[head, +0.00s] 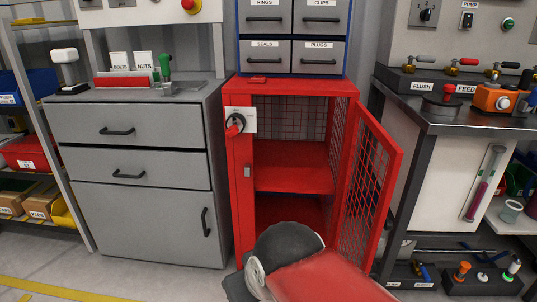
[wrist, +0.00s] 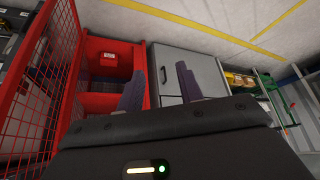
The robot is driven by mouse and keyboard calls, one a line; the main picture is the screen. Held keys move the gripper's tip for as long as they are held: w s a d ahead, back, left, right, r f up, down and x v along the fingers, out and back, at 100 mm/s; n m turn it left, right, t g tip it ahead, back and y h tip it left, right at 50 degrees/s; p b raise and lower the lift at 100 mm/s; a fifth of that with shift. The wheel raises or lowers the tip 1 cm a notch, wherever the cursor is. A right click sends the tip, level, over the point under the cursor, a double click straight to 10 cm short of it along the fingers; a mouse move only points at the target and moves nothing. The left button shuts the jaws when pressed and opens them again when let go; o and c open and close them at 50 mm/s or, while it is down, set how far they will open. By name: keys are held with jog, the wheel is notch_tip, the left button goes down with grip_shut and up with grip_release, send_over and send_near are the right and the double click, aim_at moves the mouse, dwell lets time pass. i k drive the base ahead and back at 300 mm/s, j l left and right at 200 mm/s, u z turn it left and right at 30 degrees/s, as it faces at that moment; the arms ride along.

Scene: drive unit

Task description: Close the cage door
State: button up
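The red cage (head: 245,190) is a metal cabinet with a middle shelf, standing on the floor in the centre of the head view. Its mesh cage door (head: 368,185) is hinged on the right and stands wide open, swung out toward me. In the wrist view the door (wrist: 38,95) shows at the left and the open cage (wrist: 108,72) beside it. My gripper (wrist: 160,90) is open and empty; its two dark fingers are apart, in front of the cage and the grey cabinet. The fingers do not touch the door. My arm hides the cage's lower front in the head view.
A grey drawer cabinet (head: 135,175) stands left of the cage. A workbench (head: 440,125) with valves stands to the right, near the open door. Some floor is clear at front left.

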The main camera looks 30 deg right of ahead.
aim_at(375, 227)
jog(key=l+z, duration=0.1)
jog(key=l, duration=2)
jog(key=l+u, duration=0.5)
jog(key=l, duration=0.2)
jog(key=k+j+u, duration=0.15)
jog(key=k, duration=0.25)
jog(key=k+j+u, duration=0.15)
jog(key=k, duration=0.3)
